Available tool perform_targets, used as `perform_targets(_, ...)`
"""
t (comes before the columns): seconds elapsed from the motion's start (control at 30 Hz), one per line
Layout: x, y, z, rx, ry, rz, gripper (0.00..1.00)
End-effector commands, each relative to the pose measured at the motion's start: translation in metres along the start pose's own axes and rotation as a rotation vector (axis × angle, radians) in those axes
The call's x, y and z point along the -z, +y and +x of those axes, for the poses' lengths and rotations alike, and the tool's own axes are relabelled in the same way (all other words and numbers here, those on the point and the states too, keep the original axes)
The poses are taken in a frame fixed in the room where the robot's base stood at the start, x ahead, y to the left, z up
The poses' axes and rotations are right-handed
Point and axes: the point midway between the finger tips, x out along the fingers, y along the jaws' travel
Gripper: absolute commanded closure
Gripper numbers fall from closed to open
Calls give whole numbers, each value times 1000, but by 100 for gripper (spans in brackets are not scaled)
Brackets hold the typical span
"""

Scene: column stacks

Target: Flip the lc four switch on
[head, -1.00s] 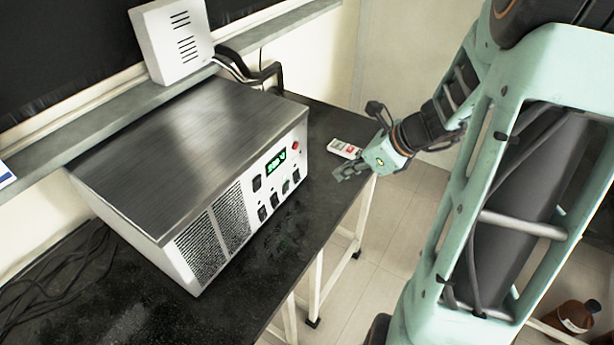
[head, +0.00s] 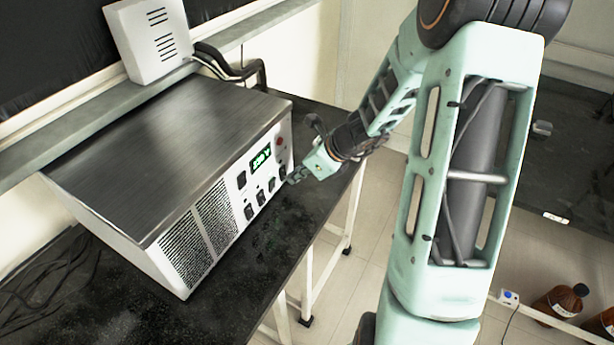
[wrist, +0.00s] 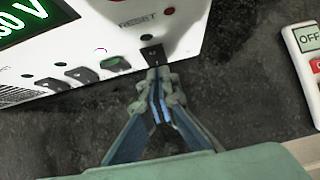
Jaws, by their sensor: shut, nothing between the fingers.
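A metal-topped power unit (head: 165,150) stands on the black bench, its white front panel carrying a lit green display (head: 260,158). A row of black rocker switches runs along the lower panel. In the wrist view, the rightmost switch (wrist: 153,53) is directly at my fingertips; the switch beside it (wrist: 115,63) shows green. No "LC four" label is legible, so I cannot tell which switch it names. My gripper (wrist: 157,76) is shut and empty, its tips touching or nearly touching the rightmost switch. In the head view my gripper (head: 294,176) is at the panel's right end.
A white box with an OFF label (wrist: 305,42) lies on the bench to the right in the wrist view. A RESET label and a red button are above the switches. Black cables (head: 235,68) rise behind the unit. Bare bench lies in front of the panel.

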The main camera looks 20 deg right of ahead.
Motion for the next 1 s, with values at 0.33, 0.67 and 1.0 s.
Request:
perform_targets(0.33, -5, 0, 4, 0, -1, 0, 100)
perform_targets(0.67, -2, 0, 12, 0, -37, 3, 100)
perform_targets(1.0, -8, 0, 7, -2, -54, 1, 100)
